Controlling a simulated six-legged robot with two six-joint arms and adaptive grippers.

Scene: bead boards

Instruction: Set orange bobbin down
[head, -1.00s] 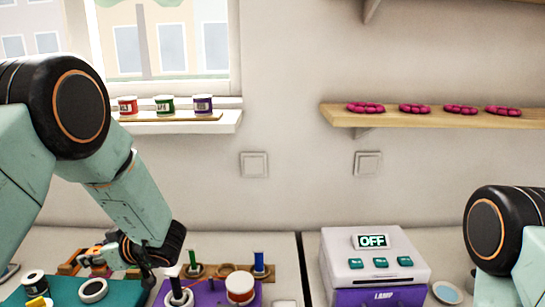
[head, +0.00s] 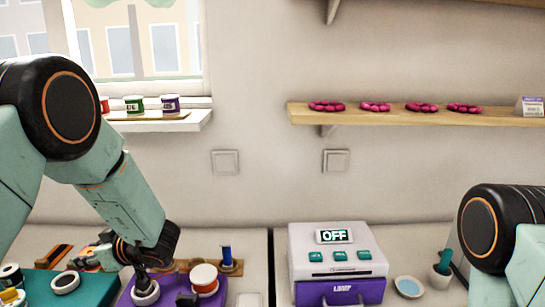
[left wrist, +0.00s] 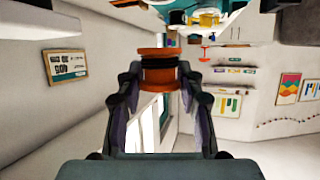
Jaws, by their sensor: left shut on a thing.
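The orange bobbin (left wrist: 158,77) has a dark band round its middle. In the left wrist view it sits between the fingertips of my left gripper (left wrist: 158,72), which is shut on it. In the head view my left gripper (head: 108,246) is low at the left, over the boards. The bobbin is small and unclear there. A teal board (head: 85,290) lies at the lower left, and a purple board (head: 125,297) lies to its right, partly hidden by my arm. My right gripper is out of view.
The purple board bears a red-and-white spool (head: 204,280). A blue peg (head: 226,256) stands behind it. A white ring (head: 65,283) is on the teal board.

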